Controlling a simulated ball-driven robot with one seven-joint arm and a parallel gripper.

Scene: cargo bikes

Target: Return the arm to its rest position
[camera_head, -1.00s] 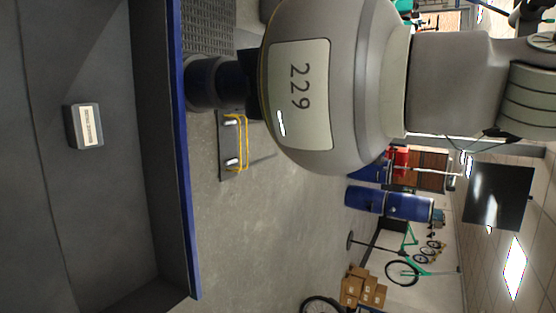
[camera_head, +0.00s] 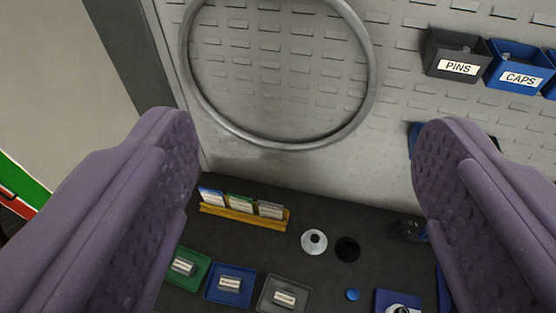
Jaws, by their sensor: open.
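My gripper (camera_head: 305,165) is open, with one purple padded finger at the left and one at the right of the view. Nothing is between the fingers. It points toward a dark bench top (camera_head: 330,210) and a pale slotted back panel (camera_head: 420,130). The rest of my arm is out of view.
A grey ring (camera_head: 284,147) is against the panel. Bins labelled PINS (camera_head: 458,54) and CAPS (camera_head: 516,64) hang at upper right. On the bench are a yellow card holder (camera_head: 245,217), green (camera_head: 195,274), blue (camera_head: 229,286) and grey (camera_head: 285,297) trays, and white (camera_head: 313,242) and black (camera_head: 347,249) round parts.

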